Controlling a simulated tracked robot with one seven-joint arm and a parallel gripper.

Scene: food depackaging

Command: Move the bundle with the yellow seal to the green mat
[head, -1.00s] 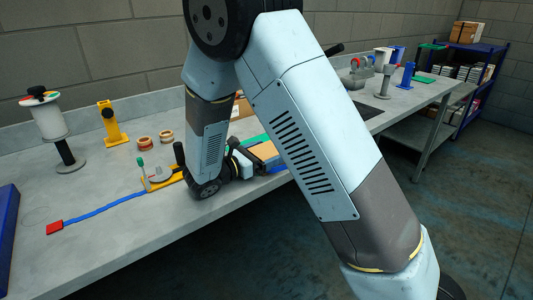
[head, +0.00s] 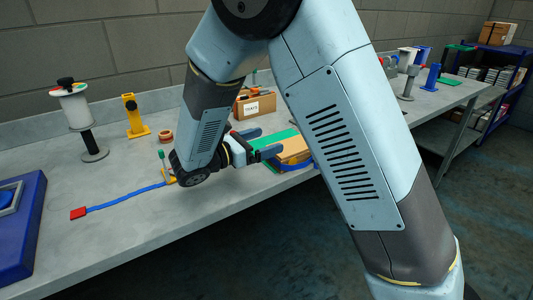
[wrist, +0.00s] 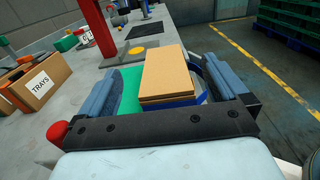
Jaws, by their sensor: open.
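A flat brown cardboard-like bundle (wrist: 168,70) lies at the bench's front edge, and it also shows in the head view (head: 292,150). No yellow seal shows on it. A green mat (wrist: 130,88) shows along its left side; in the head view the mat (head: 277,138) shows behind it. Whether the bundle rests wholly on the mat cannot be told. My gripper (wrist: 162,72) is open, with its blue fingers left and right of the bundle in the wrist view. In the head view my gripper (head: 262,143) is beside the bundle, its fingers apart and holding nothing.
A box marked TRAYS (wrist: 38,80) stands left of my gripper. A red post (wrist: 98,28) rises beyond the left finger.

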